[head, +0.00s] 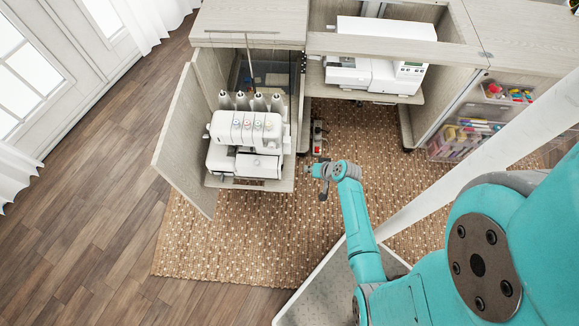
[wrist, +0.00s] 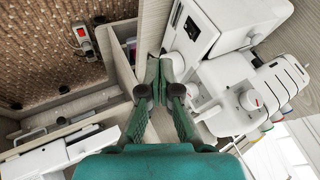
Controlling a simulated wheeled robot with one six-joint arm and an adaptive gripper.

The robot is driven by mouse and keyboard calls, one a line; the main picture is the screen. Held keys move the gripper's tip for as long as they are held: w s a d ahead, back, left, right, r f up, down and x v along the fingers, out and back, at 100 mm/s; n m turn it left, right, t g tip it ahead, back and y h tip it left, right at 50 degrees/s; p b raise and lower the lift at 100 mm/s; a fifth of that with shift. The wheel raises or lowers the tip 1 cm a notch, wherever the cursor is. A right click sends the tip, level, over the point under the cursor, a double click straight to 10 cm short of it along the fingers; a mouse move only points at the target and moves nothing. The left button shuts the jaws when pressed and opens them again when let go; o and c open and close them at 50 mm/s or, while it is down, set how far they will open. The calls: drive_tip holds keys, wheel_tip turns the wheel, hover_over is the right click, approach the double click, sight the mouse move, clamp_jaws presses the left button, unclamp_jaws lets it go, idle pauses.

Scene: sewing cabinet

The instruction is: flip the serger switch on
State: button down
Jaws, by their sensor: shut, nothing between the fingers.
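The white serger (head: 245,145) stands on the pull-out shelf at the left of the cabinet, with several thread cones on top. In the wrist view the serger (wrist: 235,85) fills the right side, with round knobs on its near side. A small dark slot shows near the top of its body; I cannot tell whether it is the switch. My gripper (head: 321,170) is to the right of the serger, in front of the cabinet opening. In the wrist view my gripper (wrist: 164,66) is shut and empty, its tips close beside the serger. Contact is not clear.
A white sewing machine (head: 375,62) sits on the shelf to the right. A power strip with a red switch (head: 318,138) is on the floor under the cabinet. The open cabinet door (head: 184,140) stands left of the serger. Clear bins (head: 465,140) are at the right. The rug in front is clear.

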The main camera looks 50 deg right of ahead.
drive_tip(key=x, duration=0.3)
drive_tip(key=a+x, duration=0.1)
drive_tip(key=x, duration=0.2)
drive_tip(key=w+r+x, duration=0.1)
drive_tip(key=x, duration=0.2)
drive_tip(key=shift+w+a, duration=0.1)
drive_tip(key=shift+a, duration=0.15)
drive_tip(key=shift+w+a, duration=0.5)
drive_tip(key=shift+w, duration=0.2)
drive_tip(key=shift+w+a+r, duration=0.15)
drive_tip(key=shift+w+a, duration=0.05)
drive_tip(key=shift+w, duration=0.05)
drive_tip(key=shift+r, duration=0.2)
drive_tip(key=shift+r, duration=0.6)
drive_tip(key=shift+s+d, duration=0.1)
